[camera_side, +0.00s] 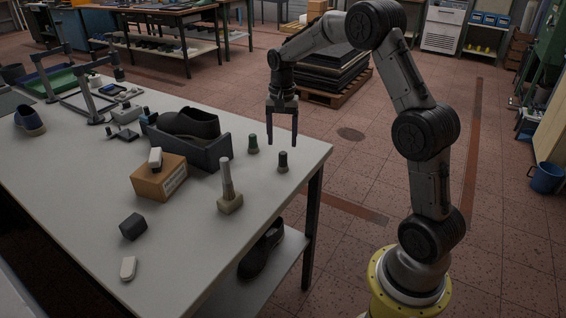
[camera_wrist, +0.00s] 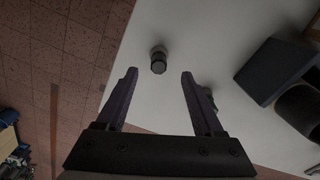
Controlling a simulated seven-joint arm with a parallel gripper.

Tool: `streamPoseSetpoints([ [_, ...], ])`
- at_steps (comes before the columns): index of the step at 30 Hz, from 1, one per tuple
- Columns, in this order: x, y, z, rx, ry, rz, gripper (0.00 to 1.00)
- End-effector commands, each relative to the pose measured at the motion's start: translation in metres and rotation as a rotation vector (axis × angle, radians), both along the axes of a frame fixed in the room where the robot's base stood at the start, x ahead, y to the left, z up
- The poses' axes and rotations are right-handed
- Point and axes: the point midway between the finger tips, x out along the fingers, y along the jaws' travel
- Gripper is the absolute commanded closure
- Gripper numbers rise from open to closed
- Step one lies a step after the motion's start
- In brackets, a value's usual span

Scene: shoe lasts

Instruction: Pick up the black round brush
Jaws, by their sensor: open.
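The black round brush (camera_side: 283,161) stands upright on the white table near its right edge; in the wrist view it is the small dark round thing (camera_wrist: 158,60) seen from above. My gripper (camera_side: 281,141) is open and empty, pointing down above and behind the brush in the side view. In the wrist view the brush shows ahead of the gap between my two fingertips (camera_wrist: 160,74), apart from both. How high the fingertips are above it is hard to tell.
A green-topped piece (camera_side: 253,144) stands close to the brush. A dark box holding a black shoe (camera_side: 188,123), a cardboard box (camera_side: 158,178) and an upright post on a block (camera_side: 229,199) stand farther left. The table's right edge (camera_side: 322,158) is near.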

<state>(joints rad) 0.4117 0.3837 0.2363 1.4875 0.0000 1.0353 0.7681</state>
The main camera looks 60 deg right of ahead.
Motion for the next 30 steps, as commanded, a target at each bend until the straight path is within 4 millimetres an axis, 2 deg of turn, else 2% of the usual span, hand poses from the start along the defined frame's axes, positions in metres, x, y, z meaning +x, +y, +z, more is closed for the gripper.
streamPoseSetpoints([
  [3,0.000,0.000,-0.017,0.001,0.001,0.001,0.31],
  [11,0.000,-0.001,-0.035,0.001,0.003,0.000,0.31],
  [19,0.000,-0.005,-0.071,0.001,0.001,0.001,0.31],
  [29,0.000,-0.005,-0.077,-0.001,-0.001,0.001,0.31],
  [30,0.000,-0.005,-0.077,-0.001,-0.001,0.001,0.38],
])
